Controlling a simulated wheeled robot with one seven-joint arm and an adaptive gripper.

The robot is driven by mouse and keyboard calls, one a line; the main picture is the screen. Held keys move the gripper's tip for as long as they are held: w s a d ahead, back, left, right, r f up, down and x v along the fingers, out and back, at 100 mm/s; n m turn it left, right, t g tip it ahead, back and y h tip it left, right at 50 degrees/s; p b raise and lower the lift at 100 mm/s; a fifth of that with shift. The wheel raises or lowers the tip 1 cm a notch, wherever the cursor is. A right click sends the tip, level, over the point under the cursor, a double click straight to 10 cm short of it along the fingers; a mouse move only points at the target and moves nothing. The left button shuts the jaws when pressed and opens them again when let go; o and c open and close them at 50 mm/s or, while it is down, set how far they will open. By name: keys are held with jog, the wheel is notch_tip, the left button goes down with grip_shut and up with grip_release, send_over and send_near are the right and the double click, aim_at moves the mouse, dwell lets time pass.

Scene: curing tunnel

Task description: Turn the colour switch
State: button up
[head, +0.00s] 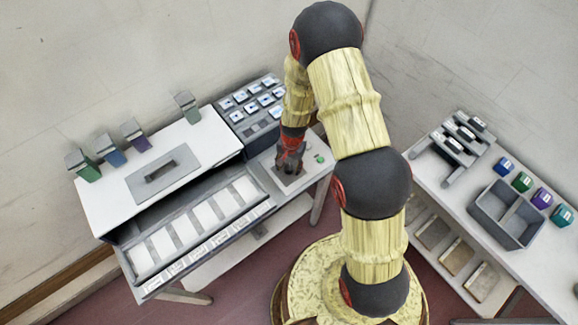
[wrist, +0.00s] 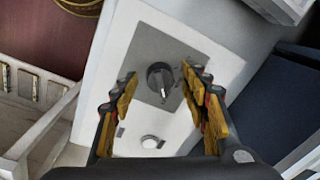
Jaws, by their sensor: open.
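The colour switch is a round dark knob (wrist: 160,78) with a light pointer mark, on a grey square plate (wrist: 150,50) set in a white panel. In the wrist view it lies between and beyond my gripper's open fingers (wrist: 162,84), with space on both sides. The fingers do not visibly touch it. In the head view my gripper (head: 289,166) points down over the grey plate (head: 283,182) at the right end of the machine. There my gripper hides the knob.
A round white button (wrist: 150,141) sits on the same panel. In the head view a green button (head: 320,158) is beside my gripper. A side table with a grey divided bin (head: 478,213) and several coloured blocks is at right.

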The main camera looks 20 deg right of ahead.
jog(key=shift+c, duration=1.3)
jog(key=c, duration=0.9)
